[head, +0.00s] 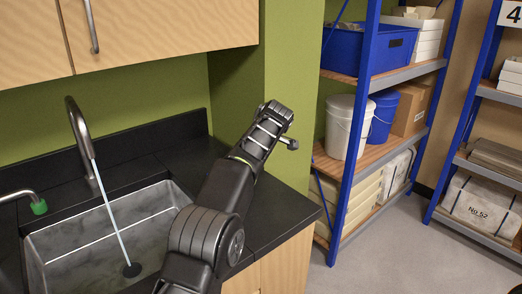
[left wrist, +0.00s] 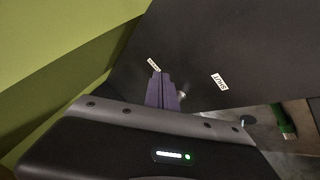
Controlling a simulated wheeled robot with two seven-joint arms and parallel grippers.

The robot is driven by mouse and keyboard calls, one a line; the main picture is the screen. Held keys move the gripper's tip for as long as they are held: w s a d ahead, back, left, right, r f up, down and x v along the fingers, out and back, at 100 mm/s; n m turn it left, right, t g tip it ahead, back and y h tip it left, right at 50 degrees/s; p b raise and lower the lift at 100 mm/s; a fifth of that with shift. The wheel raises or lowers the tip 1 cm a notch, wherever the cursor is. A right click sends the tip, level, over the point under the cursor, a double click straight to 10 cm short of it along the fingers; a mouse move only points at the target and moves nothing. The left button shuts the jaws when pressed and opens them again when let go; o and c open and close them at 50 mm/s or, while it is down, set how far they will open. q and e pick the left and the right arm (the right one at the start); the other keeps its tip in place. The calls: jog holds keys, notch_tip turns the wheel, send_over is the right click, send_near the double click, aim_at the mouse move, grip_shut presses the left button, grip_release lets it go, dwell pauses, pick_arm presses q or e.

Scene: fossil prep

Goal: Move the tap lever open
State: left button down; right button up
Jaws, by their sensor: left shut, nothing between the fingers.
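A grey arched tap (head: 78,140) stands behind the sink (head: 75,232). A thin pale stream runs from its spout to the drain. My left arm reaches up over the counter right of the sink; its fingers cannot be made out in the head view. In the left wrist view my left gripper (left wrist: 162,75) shows purple fingers, shut and empty, over the dark counter. A small shiny metal piece (left wrist: 182,95) shows right beside the fingers; I cannot tell if it is the tap lever or if they touch. Two small white labels (left wrist: 219,81) lie on the counter near the fingers.
A second, green-tipped spout (head: 38,206) is at the sink's left. Wooden cabinets (head: 160,28) hang above. The green wall (head: 288,90) stands close behind my arm. A blue-framed shelf (head: 358,125) with bins and buckets is to the right.

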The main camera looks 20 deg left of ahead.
pick_arm(q)
jog(key=d+r+p, duration=0.1)
jog(key=r, duration=0.1)
jog(key=d+r+p, duration=0.1)
jog(key=d+r, duration=0.1)
jog(key=shift+w+d, duration=0.1)
jog(key=shift+d, duration=0.05)
dwell(0.4)
